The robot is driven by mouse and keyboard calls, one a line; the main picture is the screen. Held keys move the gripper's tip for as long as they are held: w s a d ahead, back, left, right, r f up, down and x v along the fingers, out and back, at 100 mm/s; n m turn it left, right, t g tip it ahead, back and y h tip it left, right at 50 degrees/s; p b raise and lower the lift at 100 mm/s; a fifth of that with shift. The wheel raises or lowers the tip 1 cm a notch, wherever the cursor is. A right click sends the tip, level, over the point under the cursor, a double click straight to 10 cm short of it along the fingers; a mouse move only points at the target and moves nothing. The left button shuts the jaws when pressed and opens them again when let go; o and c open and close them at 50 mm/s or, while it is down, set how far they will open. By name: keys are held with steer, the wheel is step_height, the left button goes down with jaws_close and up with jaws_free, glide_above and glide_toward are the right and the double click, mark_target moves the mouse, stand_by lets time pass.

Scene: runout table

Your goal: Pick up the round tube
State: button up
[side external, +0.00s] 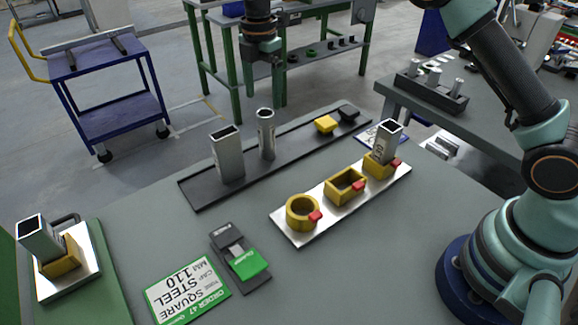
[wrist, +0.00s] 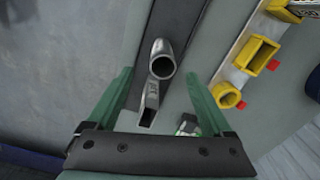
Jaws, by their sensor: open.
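The round tube (side external: 266,140) is a grey metal cylinder standing upright on a long dark tray (side external: 194,196). Just left of it stands a larger square-section tube (side external: 226,158). In the wrist view the round tube's open end (wrist: 162,66) faces the camera, with the square tube (wrist: 148,104) just below it. My gripper (wrist: 159,73) is open, with a green finger on each side of the round tube in this view and touching neither. In the side view my wrist is high above the round tube; the fingertips are hard to make out there.
A yellow block (side external: 326,124) and a black block (side external: 348,113) lie at the tray's far end. A plate (side external: 284,226) bears yellow holders, one with a square tube (side external: 387,140). Another tube (side external: 40,238) stands at far left. A green sign (side external: 187,290) lies in front.

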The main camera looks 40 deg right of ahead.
mark_target(266, 119)
steer(key=f, duration=0.7)
steer(key=shift+s+f, duration=0.1)
steer(key=shift+s, duration=0.2)
jaws_close()
